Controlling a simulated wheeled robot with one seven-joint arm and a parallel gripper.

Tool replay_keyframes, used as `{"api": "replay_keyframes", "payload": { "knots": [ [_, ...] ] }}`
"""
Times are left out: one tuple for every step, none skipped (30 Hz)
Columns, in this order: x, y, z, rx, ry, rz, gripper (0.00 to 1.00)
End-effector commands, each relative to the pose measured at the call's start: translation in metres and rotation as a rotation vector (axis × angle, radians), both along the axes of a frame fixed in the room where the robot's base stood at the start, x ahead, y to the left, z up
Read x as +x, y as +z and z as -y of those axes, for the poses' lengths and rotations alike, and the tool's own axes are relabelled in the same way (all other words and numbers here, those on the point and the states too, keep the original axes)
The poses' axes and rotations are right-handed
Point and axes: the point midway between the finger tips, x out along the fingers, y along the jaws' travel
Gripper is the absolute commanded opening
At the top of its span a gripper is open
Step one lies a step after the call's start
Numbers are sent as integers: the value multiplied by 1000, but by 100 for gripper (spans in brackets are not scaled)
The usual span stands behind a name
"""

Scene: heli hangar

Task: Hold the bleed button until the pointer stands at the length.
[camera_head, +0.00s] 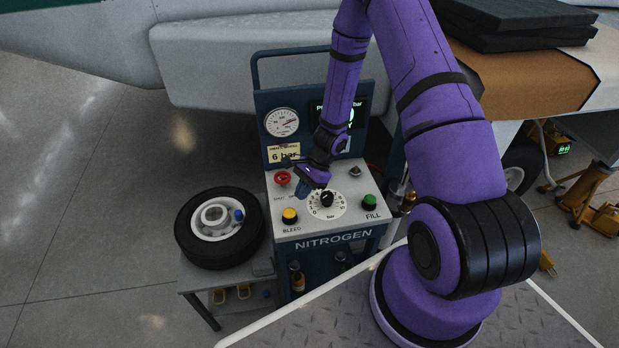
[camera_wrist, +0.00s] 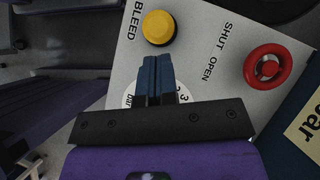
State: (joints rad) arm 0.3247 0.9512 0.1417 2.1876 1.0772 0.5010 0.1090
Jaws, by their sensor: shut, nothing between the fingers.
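The yellow bleed button (camera_head: 289,215) sits at the front left of the nitrogen cart's sloped panel (camera_head: 275,225). In the wrist view the bleed button (camera_wrist: 158,27) lies just beyond my fingertips. My gripper (camera_head: 303,196) is shut and empty; in the wrist view its blue fingers (camera_wrist: 156,62) are together, and touch with the button cannot be made out. The round gauge (camera_head: 282,122) stands upright on the back board; its fine reading is too small to tell. A card below it (camera_head: 283,153) reads 6 bar. My arm partly covers a dark display (camera_head: 357,112).
A red valve wheel (camera_head: 282,178) marked SHUT and OPEN, a black regulator knob (camera_head: 327,198) and a green FILL button (camera_head: 370,201) share the panel. A wheel with tyre (camera_head: 183,222) lies left of the cart. The aircraft's grey body (camera_head: 215,65) is behind.

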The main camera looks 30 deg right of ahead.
Motion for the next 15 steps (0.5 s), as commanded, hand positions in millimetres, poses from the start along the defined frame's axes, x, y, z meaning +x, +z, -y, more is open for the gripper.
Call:
{"api": "replay_keyframes", "payload": {
  "knots": [
    [-1,-7,-5,2,-1,-3,0],
    [-2,-11,-8,3,0,-3,0],
    [-2,-15,-10,1,0,-2,0],
    [-2,-18,-12,0,-1,-2,0],
    [-2,-21,-14,1,-1,-2,0],
    [-3,-24,-16,1,1,-1,0],
    [-3,-26,-18,1,1,-1,0],
    [-3,-28,-19,1,-1,-1,0],
    [-3,-29,-20,0,-1,-1,0],
    [-3,-31,-21,0,0,0,0],
    [-3,-31,-21,-1,0,0,0],
    [-3,-32,-22,0,1,-1,0],
    [-3,-33,-22,-1,1,-1,0],
    [-3,-33,-22,-1,0,0,0],
    [-3,-33,-23,-1,0,0,0]
  ]
}}
